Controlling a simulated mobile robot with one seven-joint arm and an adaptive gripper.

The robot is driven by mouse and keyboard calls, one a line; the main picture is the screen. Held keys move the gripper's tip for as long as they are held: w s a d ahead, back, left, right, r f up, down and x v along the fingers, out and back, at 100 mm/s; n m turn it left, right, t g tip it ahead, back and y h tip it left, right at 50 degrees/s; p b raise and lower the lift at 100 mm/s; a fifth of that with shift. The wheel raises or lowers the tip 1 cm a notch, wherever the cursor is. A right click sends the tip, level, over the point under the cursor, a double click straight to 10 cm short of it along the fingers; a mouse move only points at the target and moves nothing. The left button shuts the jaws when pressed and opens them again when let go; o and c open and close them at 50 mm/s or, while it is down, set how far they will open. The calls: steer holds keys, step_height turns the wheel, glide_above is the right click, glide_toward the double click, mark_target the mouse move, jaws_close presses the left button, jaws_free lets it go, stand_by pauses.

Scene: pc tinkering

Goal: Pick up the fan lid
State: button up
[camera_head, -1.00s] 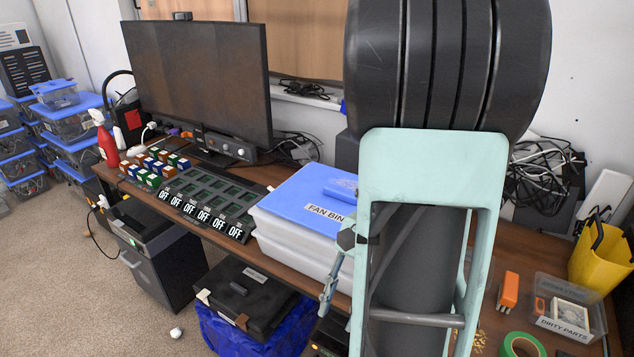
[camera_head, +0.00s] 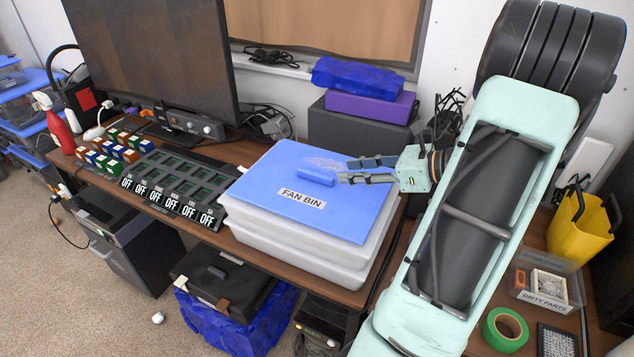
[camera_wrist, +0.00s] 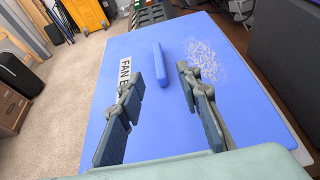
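The fan lid (camera_head: 270,212) is a flat blue lid with a raised blue handle bar (camera_head: 316,175) and a "FAN BIN" label. It lies on a white bin (camera_head: 300,262) on the desk. In the wrist view the lid (camera_wrist: 155,65) fills the middle, with its handle (camera_wrist: 161,64) ahead of my fingertips. My gripper (camera_head: 362,170) is open and empty, to the right of the handle. In the wrist view its fingers (camera_wrist: 160,80) are spread wide, one to each side of the handle's line. I cannot tell the gap between fingers and lid.
A monitor (camera_head: 150,60) and a rack of "OFF" switches (camera_head: 175,185) stand left of the bin. Purple and blue boxes (camera_head: 360,106) are behind it. A yellow container (camera_head: 580,228), a dirty parts box (camera_head: 548,288) and green tape (camera_head: 505,329) are at right.

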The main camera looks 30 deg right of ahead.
mark_target(319, 174)
steer(key=x, duration=0.9)
steer(key=shift+a+f, duration=0.15)
steer(key=shift+f, duration=0.05)
steer(key=shift+c, duration=0.3)
jaws_close()
